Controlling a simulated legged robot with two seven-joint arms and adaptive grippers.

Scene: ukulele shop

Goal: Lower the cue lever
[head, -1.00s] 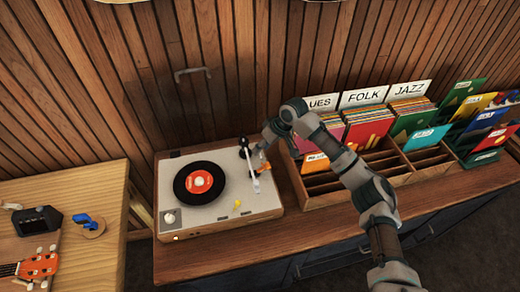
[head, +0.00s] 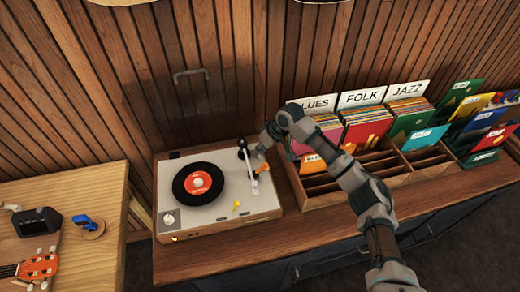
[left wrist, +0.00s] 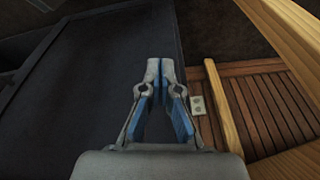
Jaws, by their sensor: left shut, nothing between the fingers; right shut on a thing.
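The turntable (head: 190,222) sits on the wooden counter with a black record with a red label (head: 198,183) on its platter. Its pale tonearm (head: 250,172) lies to the right of the record, its head clear of the disc. My right gripper (head: 262,168), with orange at its fingers, is down at the deck just right of the tonearm. It is shut on the cue lever, which is small and mostly hidden by the fingers. My left gripper (left wrist: 160,75), with blue finger pads, is shut and empty in the left wrist view; it is outside the head view.
A wooden record bin (head: 315,187) with divider cards and sleeves stands right of the turntable, under my right arm. A wooden table (head: 95,262) at left holds a small black device (head: 37,221), a blue item (head: 87,223) and an orange ukulele headstock (head: 38,268).

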